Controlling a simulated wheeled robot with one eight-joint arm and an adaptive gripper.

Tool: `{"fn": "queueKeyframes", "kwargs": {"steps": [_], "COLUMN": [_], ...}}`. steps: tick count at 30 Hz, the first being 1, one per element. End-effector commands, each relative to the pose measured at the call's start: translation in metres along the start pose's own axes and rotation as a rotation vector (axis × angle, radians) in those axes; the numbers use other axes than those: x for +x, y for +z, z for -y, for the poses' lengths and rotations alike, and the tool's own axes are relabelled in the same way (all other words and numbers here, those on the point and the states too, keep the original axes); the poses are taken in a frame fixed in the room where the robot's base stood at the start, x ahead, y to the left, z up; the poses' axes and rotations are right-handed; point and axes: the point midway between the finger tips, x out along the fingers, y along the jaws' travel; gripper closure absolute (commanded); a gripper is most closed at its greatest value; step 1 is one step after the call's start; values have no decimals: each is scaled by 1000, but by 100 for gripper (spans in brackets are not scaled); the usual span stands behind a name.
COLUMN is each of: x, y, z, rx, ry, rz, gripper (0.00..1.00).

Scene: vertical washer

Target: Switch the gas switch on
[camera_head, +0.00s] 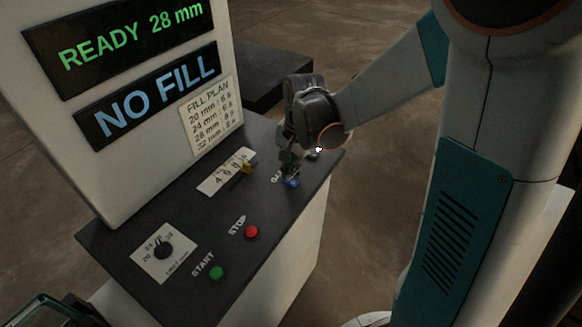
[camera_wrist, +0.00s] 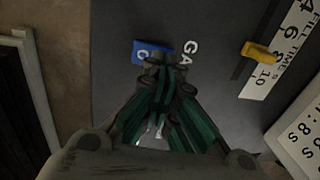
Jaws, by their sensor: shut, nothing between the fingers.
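The gas switch shows as a small blue piece (camera_head: 290,182) on the dark panel top, beside a partly hidden white label starting "GA". In the wrist view the blue switch (camera_wrist: 143,46) bears a white mark and lies just past my fingertips, which cover its lower right part. My gripper (camera_head: 287,163) points down at the switch from above, at the right end of the panel. In the wrist view its green fingers (camera_wrist: 158,68) are together with nothing between them. I cannot tell whether the fingertips touch the switch or which way it is set.
A yellow slider (camera_head: 246,169) on a scale sits left of the gas switch. A red stop button (camera_head: 251,231), a green start button (camera_head: 217,273) and a black dial (camera_head: 161,248) lie nearer. The display (camera_head: 130,50) reads "READY 28 mm" and the one below "NO FILL".

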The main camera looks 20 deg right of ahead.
Motion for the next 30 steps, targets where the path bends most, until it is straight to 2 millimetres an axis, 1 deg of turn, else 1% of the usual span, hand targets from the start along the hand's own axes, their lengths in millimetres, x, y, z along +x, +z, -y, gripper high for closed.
{"fn": "queueKeyframes", "kwargs": {"steps": [3, 11, 22, 30], "x": [6, 5, 1, 0], "y": [0, 0, 0, 0], "z": [4, 2, -12, -13], "rx": [-2, 0, 1, 0], "ry": [62, 57, 57, 56], "rz": [1, 0, 0, 0], "gripper": [100, 100, 100, 100]}}
